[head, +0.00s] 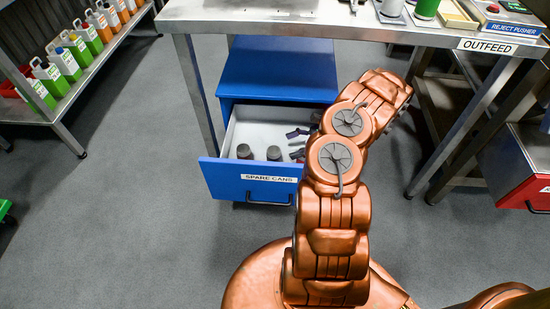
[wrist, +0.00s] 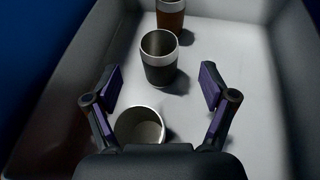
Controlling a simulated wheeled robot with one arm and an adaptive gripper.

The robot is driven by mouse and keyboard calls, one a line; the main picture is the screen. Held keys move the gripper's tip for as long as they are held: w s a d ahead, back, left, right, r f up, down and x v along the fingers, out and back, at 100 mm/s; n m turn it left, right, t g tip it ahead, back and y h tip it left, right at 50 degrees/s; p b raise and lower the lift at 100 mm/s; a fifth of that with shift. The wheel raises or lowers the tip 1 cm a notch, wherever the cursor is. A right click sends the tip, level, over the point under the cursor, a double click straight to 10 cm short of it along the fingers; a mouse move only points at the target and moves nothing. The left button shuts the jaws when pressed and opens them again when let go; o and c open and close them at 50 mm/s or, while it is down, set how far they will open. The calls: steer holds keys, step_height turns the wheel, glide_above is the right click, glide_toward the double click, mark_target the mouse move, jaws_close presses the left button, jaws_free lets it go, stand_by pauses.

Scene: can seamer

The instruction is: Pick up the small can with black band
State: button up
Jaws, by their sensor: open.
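The small can with a black band (wrist: 158,62) stands upright and open-topped in the drawer in the wrist view, just beyond my fingertips and between their lines. A can with a reddish-brown band (wrist: 171,18) stands farther off, cut by the top edge. A third can (wrist: 138,125) is nearer, low between my finger bases; I see its rim and inside, and its band is hidden. My gripper (wrist: 161,84) is open and empty. In the head view, my gripper (head: 297,143) is over the drawer's right part, and two cans (head: 273,153) (head: 243,151) show near the drawer front.
The blue drawer (head: 250,184) labelled SPARE CANS is pulled open below the steel table (head: 330,27). Its pale walls (wrist: 62,85) flank my gripper. A shelf of bottles (head: 65,110) is at left, and a red-fronted box (head: 528,190) at right.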

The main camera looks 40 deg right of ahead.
mark_target(274, 153)
steer(key=shift+b+x, duration=0.9)
steer(key=shift+x, duration=2.85)
steer(key=shift+s+f, duration=0.1)
steer(key=shift+s, duration=0.1)
steer(key=c, duration=0.9)
